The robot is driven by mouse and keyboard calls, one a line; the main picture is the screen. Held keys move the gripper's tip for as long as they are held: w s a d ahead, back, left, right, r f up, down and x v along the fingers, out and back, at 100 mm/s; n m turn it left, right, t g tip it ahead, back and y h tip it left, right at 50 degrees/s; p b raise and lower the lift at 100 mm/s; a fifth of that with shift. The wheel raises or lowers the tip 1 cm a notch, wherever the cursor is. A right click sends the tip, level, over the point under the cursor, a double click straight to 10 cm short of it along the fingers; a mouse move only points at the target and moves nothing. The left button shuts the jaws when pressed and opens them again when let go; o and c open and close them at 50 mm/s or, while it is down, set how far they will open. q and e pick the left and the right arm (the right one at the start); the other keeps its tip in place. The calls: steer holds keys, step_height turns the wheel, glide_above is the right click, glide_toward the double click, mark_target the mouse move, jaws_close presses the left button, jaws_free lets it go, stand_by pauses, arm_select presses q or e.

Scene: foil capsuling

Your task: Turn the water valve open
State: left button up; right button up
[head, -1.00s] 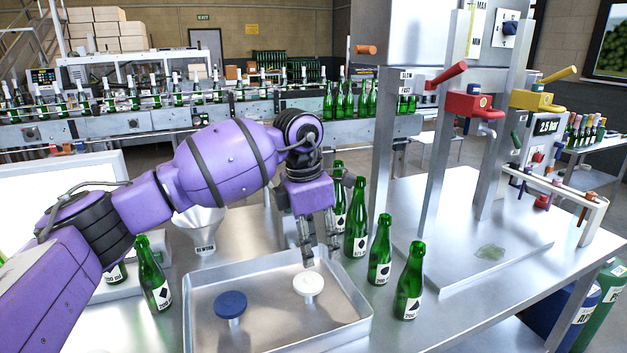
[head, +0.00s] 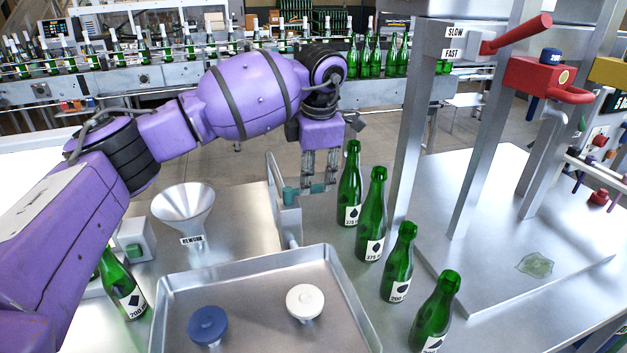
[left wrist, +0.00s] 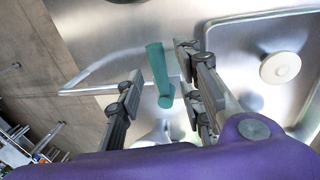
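A teal lever handle (head: 317,188) sits on a grey metal fitting (head: 285,205) behind the tray; I take it for the water valve, though no label on it is readable. My left gripper (head: 321,170) points down at the handle. In the left wrist view, the teal handle (left wrist: 159,75) lies between the fingers of my left gripper (left wrist: 158,88). The fingers are open, with a gap on each side of the handle. My right gripper is in neither view.
A metal tray (head: 262,262) holds a blue cap (head: 207,325) and a white cap (head: 305,301). Several green bottles (head: 376,215) stand close to the right of the gripper. A funnel (head: 184,207) is at left. A red valve (head: 540,75) is on the right-hand stand.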

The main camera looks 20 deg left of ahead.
arm_select(q)
steer(key=shift+w+a+f, duration=0.1)
steer(key=shift+w+f, duration=0.1)
steer(key=shift+f, duration=0.45)
steer(key=shift+w+f, duration=0.15)
steer(key=shift+f, duration=0.5)
jaws_close()
